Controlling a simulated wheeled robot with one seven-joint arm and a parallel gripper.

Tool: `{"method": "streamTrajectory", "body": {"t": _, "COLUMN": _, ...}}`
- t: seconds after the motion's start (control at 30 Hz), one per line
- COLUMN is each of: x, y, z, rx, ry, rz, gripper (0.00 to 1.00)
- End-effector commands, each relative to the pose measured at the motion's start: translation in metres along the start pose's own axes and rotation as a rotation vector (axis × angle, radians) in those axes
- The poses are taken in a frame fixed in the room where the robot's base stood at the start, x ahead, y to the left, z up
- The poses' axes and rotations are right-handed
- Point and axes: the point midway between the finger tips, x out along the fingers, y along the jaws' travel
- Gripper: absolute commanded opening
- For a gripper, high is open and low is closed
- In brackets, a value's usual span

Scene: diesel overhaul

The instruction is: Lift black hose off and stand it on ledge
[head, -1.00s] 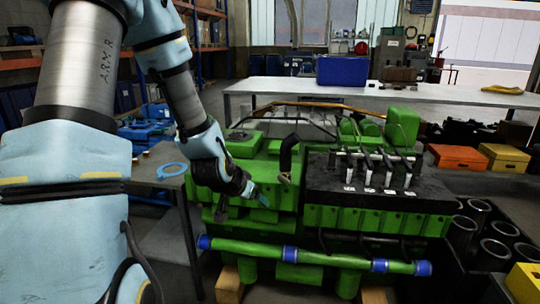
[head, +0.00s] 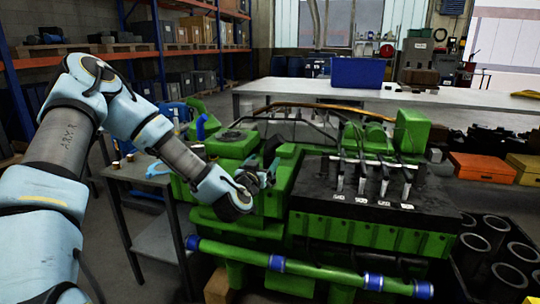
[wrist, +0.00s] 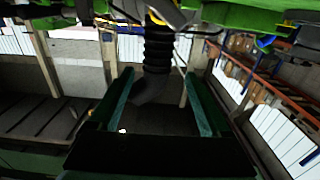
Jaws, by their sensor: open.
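The black hose (wrist: 158,48) is ribbed and bent. In the wrist view it comes from the top middle, and its bent end shows between the two fingers. My gripper (wrist: 159,76) is open, with one teal finger on each side of the hose; no contact shows. In the head view my gripper (head: 264,178) is at the left part of the green engine (head: 238,146), in front of the dark hose (head: 271,148), which it partly hides. I cannot tell which surface is the ledge.
A small side table (head: 150,177) with a light-blue ring stands left of the engine. A long white bench (head: 300,92) with a blue bin (head: 357,72) is behind. Black cylinders (head: 494,226) stand at right. A green pipe with blue bands (head: 310,268) crosses the engine's front.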

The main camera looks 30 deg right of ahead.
Motion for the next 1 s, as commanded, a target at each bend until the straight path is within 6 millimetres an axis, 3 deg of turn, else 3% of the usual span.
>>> {"method": "streamTrajectory", "body": {"t": 0.17, "x": 0.013, "y": 0.001, "z": -0.001, "rx": -0.001, "ry": 0.000, "rz": 0.000, "gripper": 0.81}}
{"method": "streamTrajectory", "body": {"t": 0.43, "x": 0.050, "y": 0.003, "z": 0.000, "rx": -0.001, "ry": 0.000, "rz": -0.001, "gripper": 0.81}}
{"method": "streamTrajectory", "body": {"t": 0.73, "x": 0.056, "y": 0.003, "z": 0.002, "rx": 0.001, "ry": -0.001, "rz": 0.001, "gripper": 0.81}}
{"method": "streamTrajectory", "body": {"t": 1.0, "x": 0.056, "y": 0.003, "z": 0.002, "rx": 0.001, "ry": -0.001, "rz": 0.001, "gripper": 0.52}}
